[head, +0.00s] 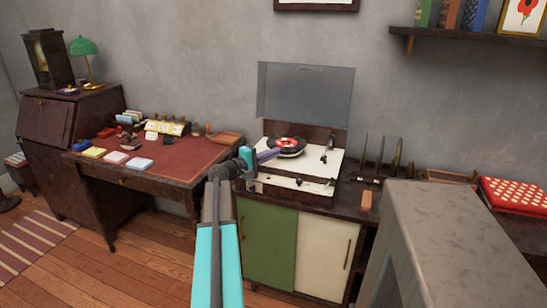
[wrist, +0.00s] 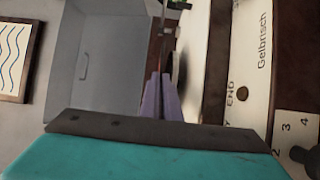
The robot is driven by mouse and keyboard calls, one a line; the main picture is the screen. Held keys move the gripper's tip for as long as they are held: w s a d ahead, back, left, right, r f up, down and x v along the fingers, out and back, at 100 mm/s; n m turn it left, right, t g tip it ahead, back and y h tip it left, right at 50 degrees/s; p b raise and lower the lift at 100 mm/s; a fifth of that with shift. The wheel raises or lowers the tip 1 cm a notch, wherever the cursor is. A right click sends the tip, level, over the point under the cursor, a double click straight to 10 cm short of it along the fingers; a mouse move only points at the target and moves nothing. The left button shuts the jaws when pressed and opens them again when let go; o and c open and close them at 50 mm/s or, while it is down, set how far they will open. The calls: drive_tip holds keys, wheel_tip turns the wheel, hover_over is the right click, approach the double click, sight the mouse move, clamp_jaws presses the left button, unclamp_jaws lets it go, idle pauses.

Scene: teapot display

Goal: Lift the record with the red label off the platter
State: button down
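The record with the red label (head: 289,143) is a black disc above the platter of the turntable (head: 312,167), in the head view. My gripper (head: 275,153) reaches in from the left with its purple fingers at the record's left edge. In the wrist view, the fingers (wrist: 160,82) are close together, and a thin dark edge extends from between them, which looks like the record seen edge-on. The platter is mostly hidden under the record. I cannot tell how large the gap between them is.
The clear lid (head: 305,95) stands open behind the turntable. Upright dark discs in a rack (head: 378,165) stand to the right on the cabinet. A desk (head: 150,165) with small items is at the left. A grey block-like surface (head: 455,240) fills the lower right.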

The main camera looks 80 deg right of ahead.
wheel_tip(320, 180, up, 2)
drive_tip(key=shift+r, duration=0.1)
drive_tip(key=s+a+r+b, duration=0.1)
drive_tip(key=s+a, duration=0.1)
drive_tip(key=a, duration=1.4)
drive_tip(key=shift+r, duration=0.1)
idle(0.4)
